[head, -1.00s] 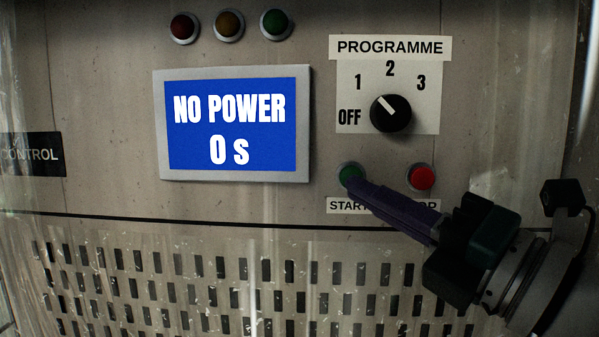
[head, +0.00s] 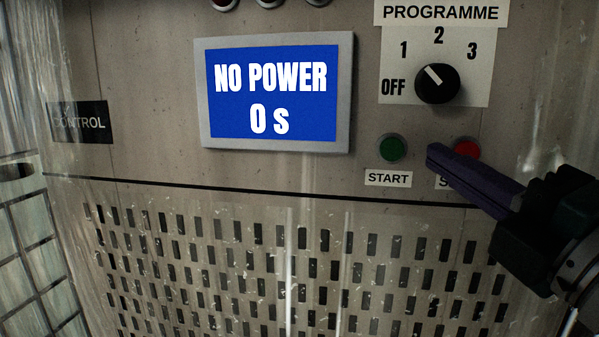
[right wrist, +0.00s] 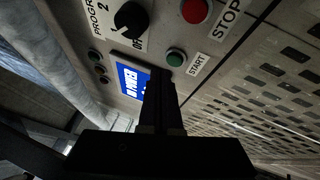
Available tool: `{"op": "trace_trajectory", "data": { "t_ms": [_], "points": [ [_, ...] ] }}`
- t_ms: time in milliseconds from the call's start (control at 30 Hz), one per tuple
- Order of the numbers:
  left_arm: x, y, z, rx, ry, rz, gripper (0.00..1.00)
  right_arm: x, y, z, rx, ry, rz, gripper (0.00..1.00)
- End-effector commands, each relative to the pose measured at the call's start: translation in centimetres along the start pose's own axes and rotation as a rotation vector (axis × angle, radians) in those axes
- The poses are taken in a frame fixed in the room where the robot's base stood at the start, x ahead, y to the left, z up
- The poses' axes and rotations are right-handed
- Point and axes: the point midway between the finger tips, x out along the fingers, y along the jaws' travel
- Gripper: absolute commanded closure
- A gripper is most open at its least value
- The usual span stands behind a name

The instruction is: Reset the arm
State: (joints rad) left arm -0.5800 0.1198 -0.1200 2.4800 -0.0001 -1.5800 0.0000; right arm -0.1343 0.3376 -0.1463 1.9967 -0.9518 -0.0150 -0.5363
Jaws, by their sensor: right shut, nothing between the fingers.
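My right gripper (head: 434,158) comes in from the lower right in the head view, with its long purple fingers shut and empty. Its tips show just right of the green START button (head: 392,148). The fingers cover part of the red STOP button (head: 467,149) and most of its label. In the right wrist view the shut fingers (right wrist: 155,80) point at the panel, and both the green button (right wrist: 175,57) and the red button (right wrist: 195,10) are clear of them. Whether they touch the panel is hard to tell. My left gripper is not in view.
A blue screen (head: 270,98) reads NO POWER, 0 s. The black PROGRAMME dial (head: 438,83) has its mark pointing up and left, roughly toward 1. A slotted grille (head: 290,255) lies below the panel. A CONTROL label (head: 80,122) is at the left.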

Motion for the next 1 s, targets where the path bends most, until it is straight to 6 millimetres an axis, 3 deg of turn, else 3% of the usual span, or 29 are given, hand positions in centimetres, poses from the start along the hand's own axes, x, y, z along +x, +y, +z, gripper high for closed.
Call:
{"op": "trace_trajectory", "data": {
  "t_ms": [100, 233, 367, 400, 533, 700, 1000],
  "points": [
    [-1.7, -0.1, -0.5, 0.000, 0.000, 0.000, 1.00, -2.6, -1.8, 3.5, 0.377, -0.267, -0.172, 1.00],
    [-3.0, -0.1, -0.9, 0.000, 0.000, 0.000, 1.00, -8.5, -6.3, 4.0, 0.811, -0.574, -0.443, 1.00],
    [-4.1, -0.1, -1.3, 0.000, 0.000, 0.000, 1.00, -15.8, -9.5, 0.5, 1.152, -0.836, -0.754, 1.00],
    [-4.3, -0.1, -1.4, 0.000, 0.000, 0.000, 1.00, -17.9, -9.8, -0.9, 1.229, -0.901, -0.846, 1.00],
    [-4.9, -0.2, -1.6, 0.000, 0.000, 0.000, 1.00, -23.2, -9.6, -4.9, 1.384, -1.051, -1.087, 1.00],
    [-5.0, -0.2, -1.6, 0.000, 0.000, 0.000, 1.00, -26.1, -8.9, -7.1, 1.442, -1.124, -1.226, 1.00],
    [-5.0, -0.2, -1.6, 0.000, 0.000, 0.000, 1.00, -26.1, -8.9, -7.1, 1.442, -1.124, -1.226, 1.00]
  ]
}}
